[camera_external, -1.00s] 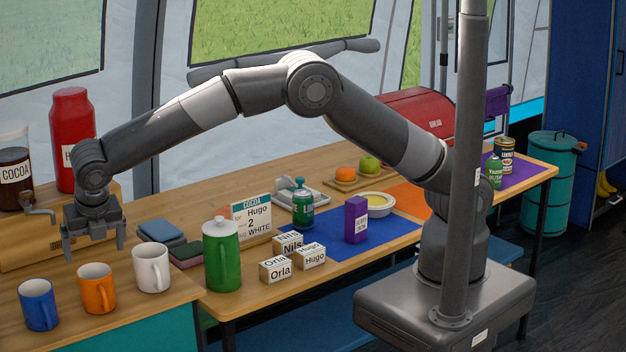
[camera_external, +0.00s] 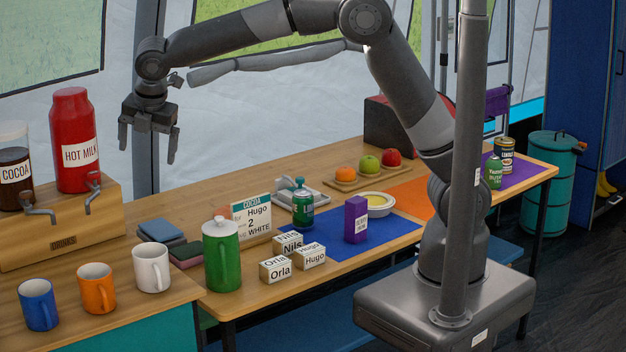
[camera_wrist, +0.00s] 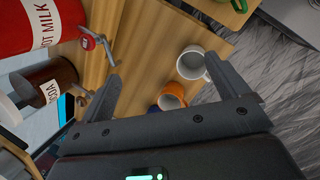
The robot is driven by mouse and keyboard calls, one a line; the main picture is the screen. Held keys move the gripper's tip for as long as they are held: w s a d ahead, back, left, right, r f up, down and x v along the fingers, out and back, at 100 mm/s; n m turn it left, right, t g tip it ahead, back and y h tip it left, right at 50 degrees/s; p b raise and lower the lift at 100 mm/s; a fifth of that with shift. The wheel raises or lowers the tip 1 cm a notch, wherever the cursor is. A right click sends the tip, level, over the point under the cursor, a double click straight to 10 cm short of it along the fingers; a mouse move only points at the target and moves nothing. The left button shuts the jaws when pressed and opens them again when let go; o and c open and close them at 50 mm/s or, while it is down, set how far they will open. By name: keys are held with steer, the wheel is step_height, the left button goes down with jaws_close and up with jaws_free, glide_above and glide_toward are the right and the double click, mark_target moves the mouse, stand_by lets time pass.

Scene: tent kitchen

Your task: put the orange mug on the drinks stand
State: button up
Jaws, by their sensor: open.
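The orange mug (camera_external: 97,290) stands upright on the front left counter, between the blue mug (camera_external: 39,305) and the white mug (camera_external: 151,268). My gripper (camera_external: 147,150) is open and empty, high above the counter, to the right of the stand. In the wrist view my gripper (camera_wrist: 163,75) has its two fingers wide apart. The orange mug (camera_wrist: 172,98) and the white mug (camera_wrist: 191,64) show beyond them. The blue mug is barely visible there.
A red hot milk dispenser (camera_external: 75,145) and a cocoa dispenser (camera_external: 15,170) stand on the drinks stand, with taps in front. A green pot (camera_external: 222,258), name blocks (camera_external: 275,270) and a cocoa order card (camera_external: 251,216) are to the right. Bare wood lies between stand and mugs.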

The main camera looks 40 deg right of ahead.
steer(key=s+d+r+m, duration=0.1)
steer(key=d+r+m, duration=0.25)
steer(key=d, duration=0.55)
steer(key=d+r+m, duration=0.2)
steer(key=d+m, duration=0.2)
steer(key=d, duration=0.6)
steer(key=s+d+r+m, duration=0.15)
steer(key=d+m, duration=0.25)
steer(key=d, duration=0.5)
steer(key=s+d+f+m+t, duration=0.1)
steer(key=s+d+f+m, duration=0.1)
steer(key=s+d+m, duration=0.5)
steer(key=s+d+f+m, duration=0.2)
steer(key=s+d+m, duration=0.5)
steer(key=d, duration=0.5)
steer(key=s, duration=0.2)
steer(key=shift+s+d+f+t, duration=0.2)
steer(key=shift+s+f+t, duration=0.1)
steer(key=shift+f+t, duration=0.1)
